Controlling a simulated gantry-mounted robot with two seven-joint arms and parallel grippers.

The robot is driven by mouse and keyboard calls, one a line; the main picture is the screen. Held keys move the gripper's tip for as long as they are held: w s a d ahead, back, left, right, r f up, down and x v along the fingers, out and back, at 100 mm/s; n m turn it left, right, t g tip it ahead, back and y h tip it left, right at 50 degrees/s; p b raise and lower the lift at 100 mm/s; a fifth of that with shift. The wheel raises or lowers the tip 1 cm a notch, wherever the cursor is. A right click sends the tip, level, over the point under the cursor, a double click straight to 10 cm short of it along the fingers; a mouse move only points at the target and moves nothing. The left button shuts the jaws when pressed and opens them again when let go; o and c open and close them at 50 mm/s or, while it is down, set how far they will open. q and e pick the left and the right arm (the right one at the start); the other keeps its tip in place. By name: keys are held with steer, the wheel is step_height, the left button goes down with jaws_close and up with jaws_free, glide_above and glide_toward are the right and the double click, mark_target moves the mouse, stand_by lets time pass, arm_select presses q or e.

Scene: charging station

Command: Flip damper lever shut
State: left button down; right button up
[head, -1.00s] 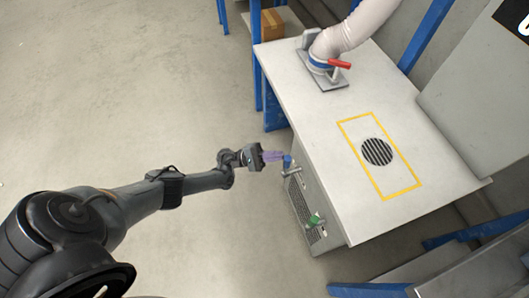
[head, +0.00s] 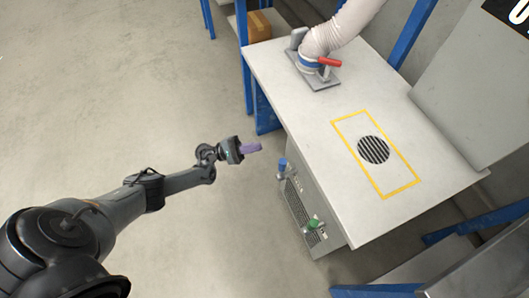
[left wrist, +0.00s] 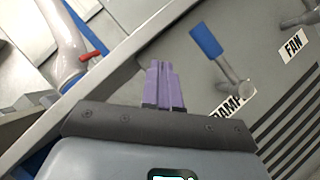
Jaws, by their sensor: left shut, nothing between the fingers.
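The damper lever (head: 282,165) has a blue handle and sits on the front panel under the worktop, near its far corner. In the left wrist view the lever's blue handle (left wrist: 206,41) points up and left from a grey pivot. The partly covered label (left wrist: 236,104) below it reads "DAMP". My left gripper (head: 250,146), with purple fingers, is shut and empty, to the left of the lever and apart from it. Its closed fingers also show in the left wrist view (left wrist: 163,85). My right gripper is not in view.
A green-handled lever (head: 313,225) is lower on the same panel; the left wrist view shows a "FAN" label (left wrist: 293,45). A hose (head: 335,28) with a red handle (head: 329,62) stands on the worktop (head: 295,110). Open floor lies left of the panel.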

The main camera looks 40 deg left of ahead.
arm_select(q)
steer(key=s+a, duration=0.4)
steer(key=a, duration=0.1)
steer(key=shift+b, duration=0.4)
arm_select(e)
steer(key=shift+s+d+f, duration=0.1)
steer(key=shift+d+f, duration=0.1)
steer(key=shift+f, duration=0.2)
arm_select(q)
steer(key=shift+f, duration=0.15)
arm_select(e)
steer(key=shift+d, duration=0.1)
